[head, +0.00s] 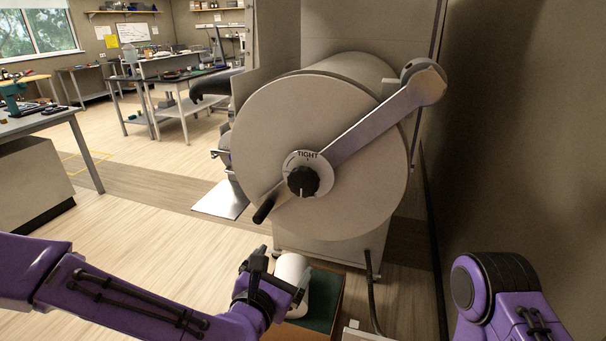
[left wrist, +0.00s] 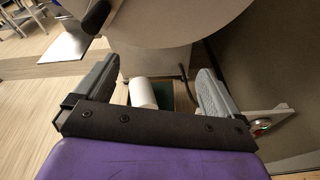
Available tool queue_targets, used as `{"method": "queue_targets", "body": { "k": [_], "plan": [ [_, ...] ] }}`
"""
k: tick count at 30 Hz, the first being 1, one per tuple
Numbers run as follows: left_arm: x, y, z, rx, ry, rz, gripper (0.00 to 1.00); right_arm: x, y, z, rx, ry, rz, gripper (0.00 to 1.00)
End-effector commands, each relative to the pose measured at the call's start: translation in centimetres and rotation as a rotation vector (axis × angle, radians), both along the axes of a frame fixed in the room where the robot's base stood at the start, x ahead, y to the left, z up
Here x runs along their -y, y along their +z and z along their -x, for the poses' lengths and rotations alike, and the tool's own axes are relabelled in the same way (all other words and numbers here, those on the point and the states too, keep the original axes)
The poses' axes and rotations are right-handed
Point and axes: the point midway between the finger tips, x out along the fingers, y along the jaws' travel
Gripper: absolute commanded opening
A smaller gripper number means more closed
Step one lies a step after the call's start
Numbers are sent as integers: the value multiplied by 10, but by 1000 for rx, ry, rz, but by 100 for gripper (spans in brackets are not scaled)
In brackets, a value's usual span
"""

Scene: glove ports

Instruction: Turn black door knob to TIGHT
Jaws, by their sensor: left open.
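The black door knob (head: 302,181) sits at the centre of the big round grey door (head: 260,130) in the head view. A pale dial plate (head: 318,161) behind it carries the word TIGHT at its top. A light line on the knob points down, away from TIGHT. My left gripper (head: 277,275) is open and empty, below the door and apart from the knob. In the left wrist view its two fingers (left wrist: 155,92) stand wide apart with nothing between them; the knob is not in that view. Of my right arm only purple links show; its gripper is out of view.
A grey lever arm (head: 380,118) crosses the door, with a black handle (head: 264,208) at its lower left. A wall (head: 510,120) closes off the right; open floor (head: 150,215) lies left.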

Motion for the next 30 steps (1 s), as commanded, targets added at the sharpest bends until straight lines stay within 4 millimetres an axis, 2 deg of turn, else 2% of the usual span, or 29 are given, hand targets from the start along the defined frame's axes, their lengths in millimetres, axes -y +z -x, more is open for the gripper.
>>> {"method": "queue_targets", "body": {
  "k": [1,3,6,11,18,21,25,30],
  "plan": [
    [4,46,-6,44,22,142,97,0,6,0,1,0,1,0],
    [7,86,-8,81,34,295,97,0,8,0,1,0,0,0],
    [9,115,-10,108,37,406,97,0,10,0,1,0,0,0],
    [16,122,-30,108,39,426,97,0,22,0,1,0,0,0],
    [34,122,-82,108,37,421,97,0,48,0,1,0,0,0],
    [38,121,-97,107,37,420,97,0,54,0,1,0,0,0],
    [42,118,-107,106,36,421,97,0,57,0,2,0,0,0],
    [42,116,-109,106,36,421,97,0,56,0,1,0,0,0]
  ]
}}
